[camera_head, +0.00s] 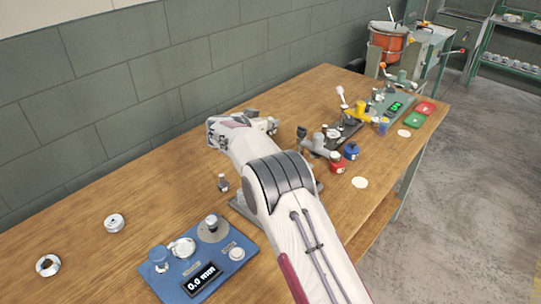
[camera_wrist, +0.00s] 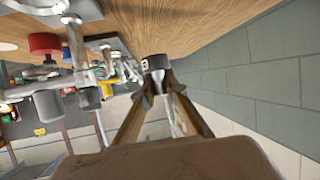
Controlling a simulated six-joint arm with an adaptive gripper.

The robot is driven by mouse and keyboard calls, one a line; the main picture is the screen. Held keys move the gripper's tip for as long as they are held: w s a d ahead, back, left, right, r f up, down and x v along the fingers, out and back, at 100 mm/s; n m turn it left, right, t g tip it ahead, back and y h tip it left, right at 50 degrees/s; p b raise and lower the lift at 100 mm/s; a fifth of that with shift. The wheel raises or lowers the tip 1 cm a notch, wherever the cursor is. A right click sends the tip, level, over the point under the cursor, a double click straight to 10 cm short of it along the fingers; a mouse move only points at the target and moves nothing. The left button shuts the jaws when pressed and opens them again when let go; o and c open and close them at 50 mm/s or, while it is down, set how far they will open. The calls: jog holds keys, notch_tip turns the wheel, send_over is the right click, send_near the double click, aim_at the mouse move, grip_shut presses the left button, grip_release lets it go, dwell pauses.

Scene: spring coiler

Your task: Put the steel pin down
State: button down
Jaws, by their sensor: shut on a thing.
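My gripper (camera_wrist: 160,88) is shut on a small piece with a dark, numbered cap and a shiny shaft between the fingers, seemingly the steel pin (camera_wrist: 155,64). Its cap sticks out beyond the fingertips, with the wooden bench behind it. I cannot tell whether it touches the bench. In the head view my gripper is at the far end of my arm, near the back of the bench, and its fingertips are mostly hidden by my wrist. A similar small dark-topped piece (camera_head: 222,183) stands upright on the bench to the left of my arm.
A blue gauge (camera_head: 240,258) reading 0.0 mm stands at the front left. A round metal piece (camera_head: 114,223) and a ring (camera_head: 47,265) lie further left.

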jog(key=shift+f, duration=3.1)
jog(key=shift+f, duration=1.85)
jog(key=shift+f, duration=0.15)
jog(key=c, duration=2)
grip_release()
jog(key=shift+c, duration=0.2)
jog(key=shift+r, duration=0.2)
jog(key=shift+v, duration=5.95)
